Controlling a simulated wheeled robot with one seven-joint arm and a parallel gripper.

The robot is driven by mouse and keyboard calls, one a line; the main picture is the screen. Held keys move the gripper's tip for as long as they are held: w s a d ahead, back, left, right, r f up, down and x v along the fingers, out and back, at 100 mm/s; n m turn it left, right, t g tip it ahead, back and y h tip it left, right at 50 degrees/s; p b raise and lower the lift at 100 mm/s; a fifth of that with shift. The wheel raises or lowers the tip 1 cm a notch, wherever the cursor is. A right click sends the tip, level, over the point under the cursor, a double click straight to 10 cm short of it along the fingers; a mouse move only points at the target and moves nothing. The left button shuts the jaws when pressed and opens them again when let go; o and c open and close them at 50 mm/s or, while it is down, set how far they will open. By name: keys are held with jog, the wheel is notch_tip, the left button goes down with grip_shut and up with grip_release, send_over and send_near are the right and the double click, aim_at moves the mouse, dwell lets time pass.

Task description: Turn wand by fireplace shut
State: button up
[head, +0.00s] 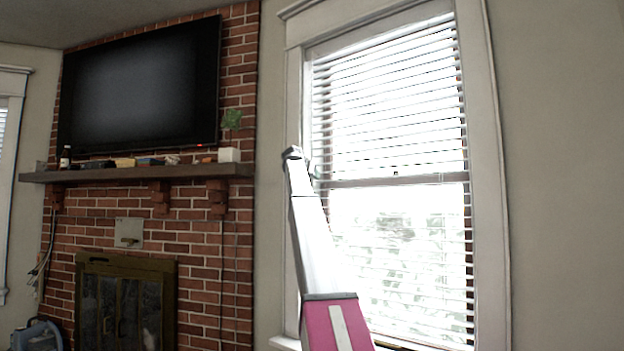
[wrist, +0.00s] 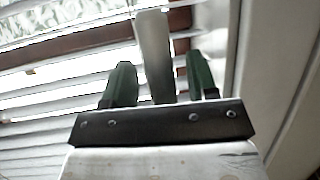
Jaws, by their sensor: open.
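The wand (wrist: 153,50) is a pale, upright bar in front of the blinds in the wrist view. My gripper (wrist: 158,62) is open, with one green finger on each side of the wand. Small gaps show between the wand and both fingers. The window blinds (head: 388,95) hang right of the fireplace with their slats apart, and bright daylight and foliage show through. The blinds also show close up in the wrist view (wrist: 60,92). In the head view my arm reaches up at the window's left side, and I cannot make out the wand there.
The white window frame (head: 487,180) stands close to the right of my gripper in the wrist view (wrist: 278,75). The brick fireplace (head: 205,265), its mantel (head: 110,176) with small items, and a dark television (head: 140,85) are to the left.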

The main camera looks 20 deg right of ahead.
jog(key=shift+w+d+f, duration=0.25)
jog(key=shift+w+d, duration=0.15)
jog(key=shift+d, duration=0.05)
jog(key=c, duration=0.9)
jog(key=shift+s, duration=0.1)
jog(key=n+t+y, duration=0.2)
jog(key=n+y, duration=0.1)
jog(key=shift+d+n+t, duration=0.1)
jog(key=shift+n+t, duration=0.3)
jog(key=n+t+y, duration=0.1)
jog(key=n+y, duration=0.3)
jog(key=y, duration=0.1)
jog(key=shift+n+t+y, duration=0.3)
jog(key=shift+t, duration=0.1)
jog(key=n+y, duration=0.5)
jog(key=shift+g+y, duration=0.3)
jog(key=shift+y, duration=0.1)
jog(key=shift+n+g+y, duration=0.5)
jog(key=shift+n+y, duration=0.7)
jog(key=shift+y, duration=0.3)
